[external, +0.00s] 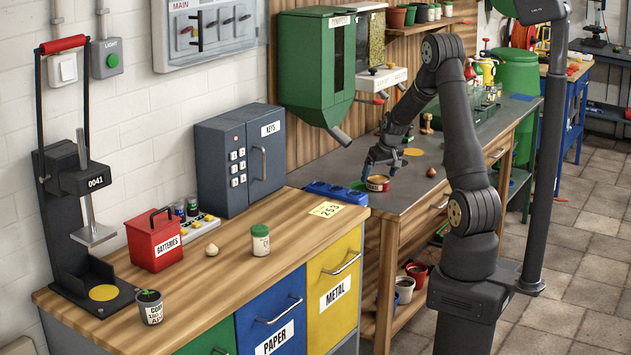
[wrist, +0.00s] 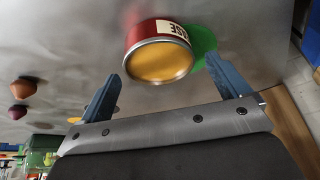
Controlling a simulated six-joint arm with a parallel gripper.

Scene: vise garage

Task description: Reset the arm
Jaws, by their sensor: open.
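My gripper (external: 379,166) is low over the grey-topped bench (external: 367,154), at a small red can (external: 377,184) with a pale label and a yellowish top. In the wrist view the fingers of my gripper (wrist: 168,88) are spread apart, with the red can (wrist: 158,58) in front of and partly between them. I see no finger touching the can. A green disc (wrist: 203,44) lies beside the can on the bench top.
A blue tray (external: 336,193) sits at the end of the wooden counter (external: 225,275). A green dispenser (external: 316,70) hangs on the wall behind. Brownish round objects (wrist: 24,88) lie on the bench. A dark post (external: 548,150) stands right of my arm.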

